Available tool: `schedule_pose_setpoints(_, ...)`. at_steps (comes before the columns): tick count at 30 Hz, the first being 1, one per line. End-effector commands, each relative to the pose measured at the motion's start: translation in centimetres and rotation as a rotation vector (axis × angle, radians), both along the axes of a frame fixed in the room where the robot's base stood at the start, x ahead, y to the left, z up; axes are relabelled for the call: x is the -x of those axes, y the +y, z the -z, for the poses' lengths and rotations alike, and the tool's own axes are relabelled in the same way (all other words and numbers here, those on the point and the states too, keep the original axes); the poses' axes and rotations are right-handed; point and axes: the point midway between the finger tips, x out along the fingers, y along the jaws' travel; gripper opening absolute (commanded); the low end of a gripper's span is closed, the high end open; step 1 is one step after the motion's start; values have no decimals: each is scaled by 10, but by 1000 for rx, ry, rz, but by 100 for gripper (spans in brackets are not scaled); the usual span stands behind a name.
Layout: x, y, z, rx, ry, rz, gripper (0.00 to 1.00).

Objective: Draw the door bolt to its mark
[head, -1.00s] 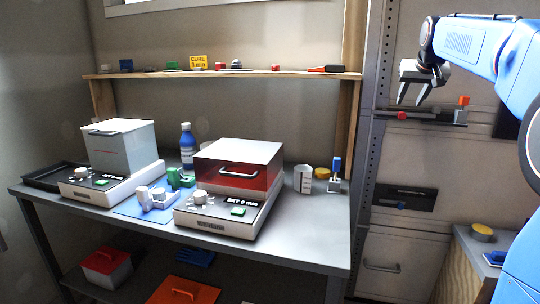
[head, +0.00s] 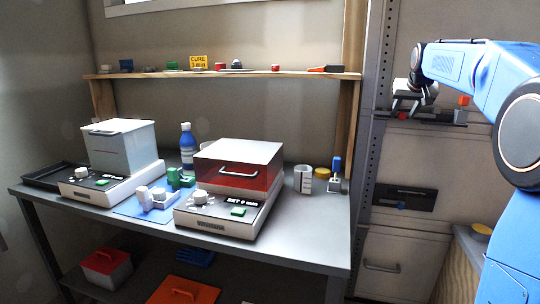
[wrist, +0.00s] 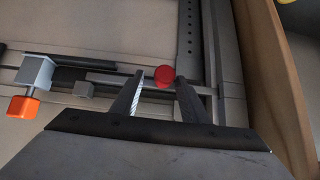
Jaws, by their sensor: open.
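The door bolt is a bar on a dark plate (head: 436,119) fixed across the grey door. A round red knob (wrist: 165,75) is on it; it also shows small in the head view (head: 402,116). A grey block with an orange end (head: 463,101) is at the plate's right end, and it appears at the left in the wrist view (wrist: 22,107). My gripper (wrist: 159,76) is open, its fingertips either side of the red knob in the picture. I cannot tell whether they touch it. I cannot make out a clear stop mark.
A metal upright (head: 371,140) and a wooden post (head: 348,110) stand left of the door. A wood-sided cabinet (head: 465,265) stands at lower right.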

Motion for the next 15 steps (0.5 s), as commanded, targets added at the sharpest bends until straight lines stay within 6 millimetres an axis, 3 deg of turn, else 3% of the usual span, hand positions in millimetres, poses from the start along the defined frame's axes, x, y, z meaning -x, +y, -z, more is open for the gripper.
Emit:
schedule_pose_setpoints(4, -1, 0, 1, 0, 0, 0, 41)
schedule_pose_setpoints(9, -1, 0, 1, 0, 0, 0, 0)
schedule_pose_setpoints(15, -1, 0, 1, 0, 0, 0, 0)
